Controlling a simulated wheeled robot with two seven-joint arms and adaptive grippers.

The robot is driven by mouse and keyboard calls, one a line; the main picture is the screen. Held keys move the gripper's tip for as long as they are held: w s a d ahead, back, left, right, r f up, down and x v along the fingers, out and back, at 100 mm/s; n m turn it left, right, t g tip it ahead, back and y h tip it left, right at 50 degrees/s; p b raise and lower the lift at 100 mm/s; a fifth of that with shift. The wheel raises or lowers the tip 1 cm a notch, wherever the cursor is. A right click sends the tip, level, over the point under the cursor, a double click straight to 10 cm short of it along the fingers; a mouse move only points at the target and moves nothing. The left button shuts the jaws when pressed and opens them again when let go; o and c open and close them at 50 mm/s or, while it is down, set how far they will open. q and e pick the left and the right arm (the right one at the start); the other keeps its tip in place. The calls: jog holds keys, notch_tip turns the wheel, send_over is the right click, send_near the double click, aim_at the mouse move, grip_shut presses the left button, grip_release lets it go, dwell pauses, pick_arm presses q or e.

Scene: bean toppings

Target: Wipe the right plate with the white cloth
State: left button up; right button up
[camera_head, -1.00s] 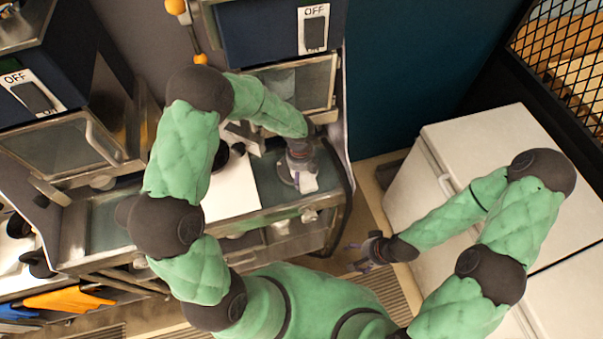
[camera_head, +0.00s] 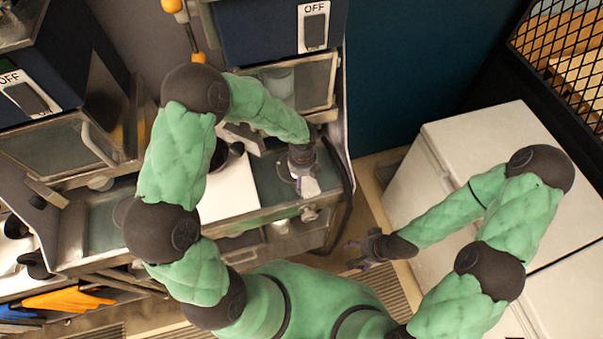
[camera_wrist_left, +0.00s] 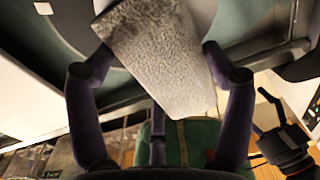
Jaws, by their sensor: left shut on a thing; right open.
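My left gripper (camera_head: 302,176) is low over the right part of the counter, shut on the white cloth (camera_head: 310,188). In the left wrist view the cloth (camera_wrist_left: 165,65) hangs between the two dark fingers and covers much of what lies beyond.
A white board (camera_head: 230,190) lies on the counter left of the gripper, partly behind my left arm. A cabinet with an OFF switch (camera_head: 314,27) stands behind. White chests (camera_head: 480,150) stand at the right. Orange and blue gloves (camera_head: 70,298) lie at the lower left.

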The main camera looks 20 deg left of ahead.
pick_arm(q)
jog(key=shift+w, duration=0.1)
jog(key=shift+w+a+p, duration=0.5)
jog(key=shift+w+a, duration=0.15)
jog(key=shift+w, duration=0.2)
jog(key=shift+w+a+r, duration=0.1)
jog(key=shift+w+r, duration=0.05)
jog(key=shift+w, duration=0.1)
jog(key=shift+w+a+r, duration=0.1)
jog(key=shift+s+d, duration=0.2)
jog(key=shift+s+d, duration=0.15)
jog(key=shift+s, duration=0.15)
jog(key=shift+s+d+f, duration=0.25)
jog(key=shift+s+d, duration=0.3)
jog(key=shift+s, duration=0.25)
